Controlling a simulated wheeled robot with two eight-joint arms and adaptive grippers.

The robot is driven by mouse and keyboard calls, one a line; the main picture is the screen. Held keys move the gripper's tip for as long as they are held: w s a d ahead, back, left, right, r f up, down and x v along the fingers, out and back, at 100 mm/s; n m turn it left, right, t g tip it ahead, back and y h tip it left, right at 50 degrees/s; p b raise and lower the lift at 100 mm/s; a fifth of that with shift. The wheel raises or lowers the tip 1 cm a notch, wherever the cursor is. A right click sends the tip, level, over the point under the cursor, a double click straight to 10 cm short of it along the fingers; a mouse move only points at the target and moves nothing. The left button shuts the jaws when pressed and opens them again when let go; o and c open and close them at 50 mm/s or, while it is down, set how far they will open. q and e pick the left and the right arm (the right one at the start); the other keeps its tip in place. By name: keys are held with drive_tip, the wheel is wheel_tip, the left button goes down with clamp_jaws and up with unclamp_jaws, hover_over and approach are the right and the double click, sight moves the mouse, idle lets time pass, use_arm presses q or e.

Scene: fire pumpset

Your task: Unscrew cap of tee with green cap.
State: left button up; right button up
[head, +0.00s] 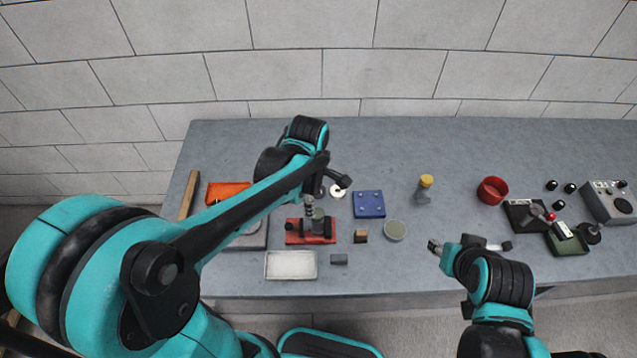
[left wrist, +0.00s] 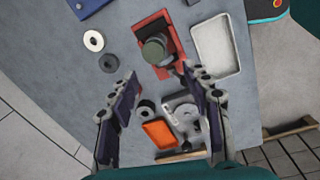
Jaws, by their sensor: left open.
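The tee with the green cap (head: 318,213) stands in the red fixture (head: 296,238) on the table, partly hidden by my left gripper in the head view. In the left wrist view its round, dull green cap (left wrist: 154,50) faces the camera, above the red fixture (left wrist: 172,28). My left gripper (left wrist: 163,80) is open with nothing between its fingers. The cap lies beyond the fingertips, apart from them in the picture.
A white tray (head: 291,265) lies in front of the red fixture, a blue plate (head: 369,204) to its right. A yellow-capped part (head: 425,183) and red bowl (head: 492,190) stand farther right. An orange tray (head: 228,191) is at the left. The table's back middle is clear.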

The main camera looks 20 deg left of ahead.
sight(318, 213)
use_arm(q)
drive_tip(key=w+f+n, duration=0.1)
drive_tip(key=w+f+n+g, duration=0.1)
drive_tip(key=shift+d+n, duration=0.25)
drive_tip(key=shift+n, duration=0.15)
drive_tip(key=shift+f+b, duration=0.35)
drive_tip(key=shift+f, duration=0.1)
wheel_tip(318, 213, down, 6)
drive_tip(key=b, duration=0.4)
drive_tip(key=shift+b, duration=0.3)
drive_tip(key=shift+r, duration=0.1)
use_arm(e)
drive_tip(key=f, duration=0.5)
drive_tip(key=shift+w+a, duration=0.1)
drive_tip(key=shift+w, duration=0.25)
use_arm(q)
drive_tip(key=shift+c, duration=0.2)
